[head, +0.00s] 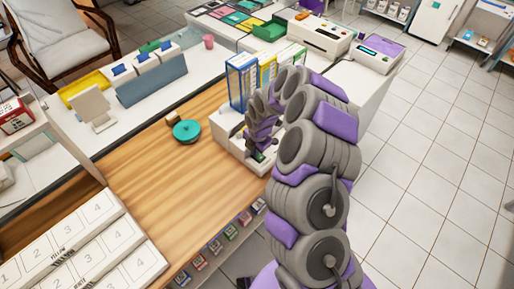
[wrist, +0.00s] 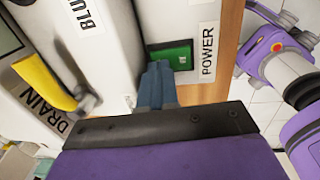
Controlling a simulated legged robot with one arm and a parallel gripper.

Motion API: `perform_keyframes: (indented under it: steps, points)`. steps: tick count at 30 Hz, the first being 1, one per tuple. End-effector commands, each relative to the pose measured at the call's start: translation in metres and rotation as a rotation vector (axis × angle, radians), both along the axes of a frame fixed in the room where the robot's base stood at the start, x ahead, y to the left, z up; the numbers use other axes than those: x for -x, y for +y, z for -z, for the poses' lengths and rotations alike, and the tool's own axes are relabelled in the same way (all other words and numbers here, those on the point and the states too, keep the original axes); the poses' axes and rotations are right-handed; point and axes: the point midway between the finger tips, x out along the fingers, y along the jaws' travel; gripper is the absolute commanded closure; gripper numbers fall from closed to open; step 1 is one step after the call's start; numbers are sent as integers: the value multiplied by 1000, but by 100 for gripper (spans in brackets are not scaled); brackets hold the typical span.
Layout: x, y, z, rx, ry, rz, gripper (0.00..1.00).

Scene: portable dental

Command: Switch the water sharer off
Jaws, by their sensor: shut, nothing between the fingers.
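The water sharer looks to be the white unit (head: 224,128) on the right end of the wooden counter, partly hidden by my arm. In the wrist view its white body (wrist: 110,45) fills the upper left, with a "POWER" label (wrist: 207,50) beside a green switch (wrist: 178,54) in a dark frame. My gripper (wrist: 157,68) is shut and empty, its blue-grey fingertips at the lower left edge of the switch. Whether they touch it I cannot tell. In the head view my gripper (head: 261,148) reaches down at the unit.
A yellow lever (wrist: 42,82) stands near the "DRAIN" label in the wrist view. Blue and yellow boxes (head: 241,82) stand right behind the unit. A teal round lid (head: 187,130) lies on the counter to the left. The middle of the wooden counter (head: 170,185) is clear.

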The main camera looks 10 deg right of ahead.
Motion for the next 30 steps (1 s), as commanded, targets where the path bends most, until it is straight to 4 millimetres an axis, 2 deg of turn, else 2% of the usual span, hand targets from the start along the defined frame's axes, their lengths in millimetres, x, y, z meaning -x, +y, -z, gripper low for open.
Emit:
perform_keyframes:
  steps: [16,30]
  points:
    - [-1,-6,3,12,21,3,100]
    - [13,-13,-1,12,21,2,100]
